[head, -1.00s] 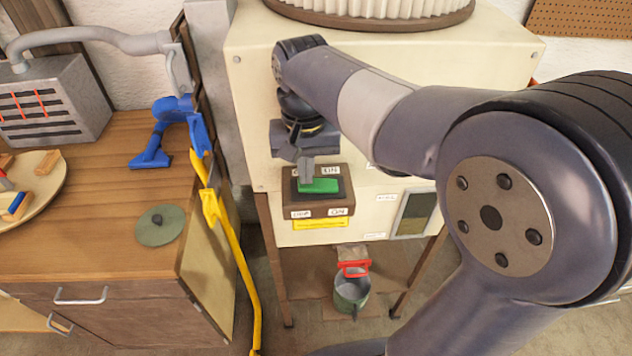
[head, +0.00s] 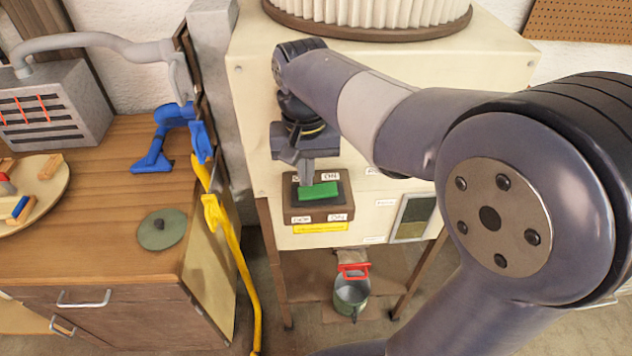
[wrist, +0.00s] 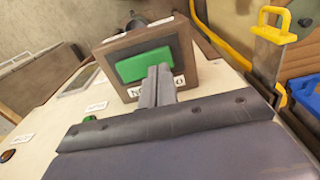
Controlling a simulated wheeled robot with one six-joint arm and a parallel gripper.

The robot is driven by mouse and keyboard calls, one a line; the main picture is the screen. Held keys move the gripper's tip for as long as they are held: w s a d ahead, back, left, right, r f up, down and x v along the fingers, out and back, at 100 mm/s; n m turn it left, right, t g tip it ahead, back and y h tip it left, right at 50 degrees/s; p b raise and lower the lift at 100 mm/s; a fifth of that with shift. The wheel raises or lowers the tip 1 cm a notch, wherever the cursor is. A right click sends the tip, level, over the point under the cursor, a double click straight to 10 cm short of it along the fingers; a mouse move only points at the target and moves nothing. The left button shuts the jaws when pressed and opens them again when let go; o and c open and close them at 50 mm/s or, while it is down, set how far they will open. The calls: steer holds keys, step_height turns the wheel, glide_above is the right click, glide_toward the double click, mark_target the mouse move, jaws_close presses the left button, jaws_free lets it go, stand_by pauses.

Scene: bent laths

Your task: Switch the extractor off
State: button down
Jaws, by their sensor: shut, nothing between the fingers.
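The extractor is a cream cabinet (head: 255,100) with a pleated filter (head: 370,8) on top. A brown switch box (head: 345,212) on its front carries a green rocker (head: 320,192) in a dark surround, with ON and OFF labels. My gripper (head: 306,180) is shut and empty, its fingertips over the upper left of the rocker in the head view. In the wrist view the fingertips (wrist: 160,70) overlap the edge of the green rocker (wrist: 135,66); I cannot tell whether they touch it. The gripper hides part of the rocker and box.
A yellow strip (head: 320,228) lies below the switch, and a window (head: 412,218) to its right.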

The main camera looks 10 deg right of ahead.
mark_target(307, 191)
step_height(307, 191, up, 5)
steer(key=p, duration=0.4)
stand_by(0.3)
step_height(307, 191, down, 7)
steer(key=b, duration=0.6)
steer(key=shift+b, duration=0.35)
steer(key=shift+r, duration=0.2)
